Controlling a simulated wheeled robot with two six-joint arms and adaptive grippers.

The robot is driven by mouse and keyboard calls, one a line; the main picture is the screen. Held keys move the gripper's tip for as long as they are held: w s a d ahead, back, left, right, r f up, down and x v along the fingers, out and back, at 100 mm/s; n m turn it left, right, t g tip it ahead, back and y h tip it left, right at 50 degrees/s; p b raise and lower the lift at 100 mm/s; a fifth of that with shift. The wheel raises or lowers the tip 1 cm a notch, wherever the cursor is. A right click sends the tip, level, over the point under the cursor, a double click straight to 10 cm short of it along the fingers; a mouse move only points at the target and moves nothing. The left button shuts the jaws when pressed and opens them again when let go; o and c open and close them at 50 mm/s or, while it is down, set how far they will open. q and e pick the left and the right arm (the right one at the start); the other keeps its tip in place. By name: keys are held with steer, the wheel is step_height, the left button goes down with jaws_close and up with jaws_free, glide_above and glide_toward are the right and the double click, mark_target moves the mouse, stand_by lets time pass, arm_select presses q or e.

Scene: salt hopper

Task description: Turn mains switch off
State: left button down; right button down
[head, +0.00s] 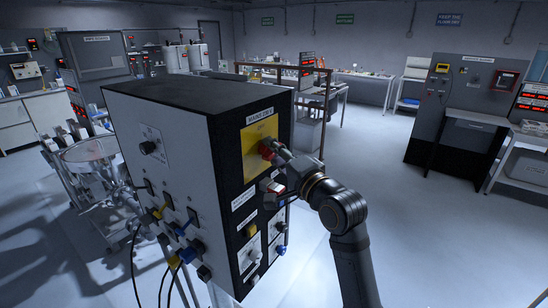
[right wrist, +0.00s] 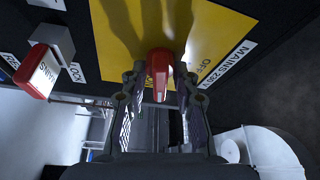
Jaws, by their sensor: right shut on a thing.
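The mains switch is a red handle (head: 265,149) on a yellow plate (head: 254,136) on the dark side face of the control box (head: 190,95). My right gripper (head: 272,151) is at the plate, its fingers closed around the handle. In the right wrist view the red handle (right wrist: 159,72) sits between the two fingers (right wrist: 159,88), in front of the yellow plate (right wrist: 218,35). An "OFF" mark and a "MAINS" label show on the right there. The fingers partly hide the handle, so I cannot tell its exact setting. My left gripper is not in view.
A red block with a white label (right wrist: 42,75) hangs beside the plate, close to my right gripper. Cables and plugs (head: 180,228) stick out of the box's front. A dark cabinet (head: 465,110) stands at the right. The floor between is clear.

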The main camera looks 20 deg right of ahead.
steer(key=shift+f+n+t+y+b, duration=0.15)
steer(key=shift+n+t+y+b, duration=0.15)
steer(key=shift+n+b, duration=0.6)
steer(key=n+y+b, duration=0.2)
steer(key=n+b, duration=0.2)
steer(key=n, duration=0.1)
steer(key=n+y+b, duration=0.2)
steer(key=n+b, duration=0.3)
steer(key=n+y+b, duration=0.2)
steer(key=n+b, duration=0.2)
steer(key=n, duration=0.1)
steer(key=shift+y, duration=0.4)
steer(key=shift+n+g+y+b, duration=0.5)
steer(key=shift+n+b, duration=0.65)
steer(key=shift+n, duration=0.35)
steer(key=c, duration=1.4)
jaws_free()
steer(key=shift+w, duration=0.1)
steer(key=shift+o, duration=0.2)
steer(key=v, duration=0.7)
steer(key=shift+d, duration=0.2)
